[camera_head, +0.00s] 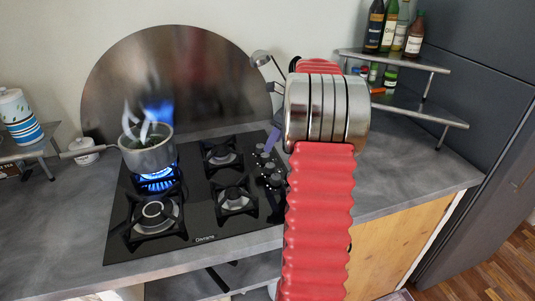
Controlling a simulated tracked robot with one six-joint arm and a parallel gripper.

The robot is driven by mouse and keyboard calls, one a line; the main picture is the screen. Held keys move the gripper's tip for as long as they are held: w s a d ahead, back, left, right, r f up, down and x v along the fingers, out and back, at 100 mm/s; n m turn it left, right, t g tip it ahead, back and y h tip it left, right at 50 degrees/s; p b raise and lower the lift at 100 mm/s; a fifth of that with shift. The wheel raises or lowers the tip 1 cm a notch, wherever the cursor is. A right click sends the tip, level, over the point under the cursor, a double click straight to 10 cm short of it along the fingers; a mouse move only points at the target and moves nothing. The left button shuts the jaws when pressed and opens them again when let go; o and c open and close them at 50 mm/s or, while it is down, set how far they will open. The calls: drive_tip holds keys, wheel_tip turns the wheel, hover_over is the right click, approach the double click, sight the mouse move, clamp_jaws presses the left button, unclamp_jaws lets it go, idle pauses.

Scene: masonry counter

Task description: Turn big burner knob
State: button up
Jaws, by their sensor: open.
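The black gas hob (205,187) is set in the grey counter. A column of small dark knobs with light tops (268,167) runs along its right edge, close to my arm. I cannot tell which knob belongs to the big burner, nor its setting. The large burner (153,211) at the front left shows no flame. The back left burner (158,182) burns blue under a steel pot (148,152). My red and steel arm rises right of the hob. My gripper is not visible, and the arm may hide it and part of the knob area.
A round metal backsplash (175,65) stands behind the hob. A small shelf (408,98) with bottles (391,28) stands at the back right. The right counter (415,165) is mostly clear.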

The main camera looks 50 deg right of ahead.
sight(266, 155)
drive_tip(key=x, duration=0.7)
drive_tip(key=shift+w+f, duration=0.1)
drive_tip(key=shift+f, duration=0.1)
drive_tip(key=shift+c, duration=0.4)
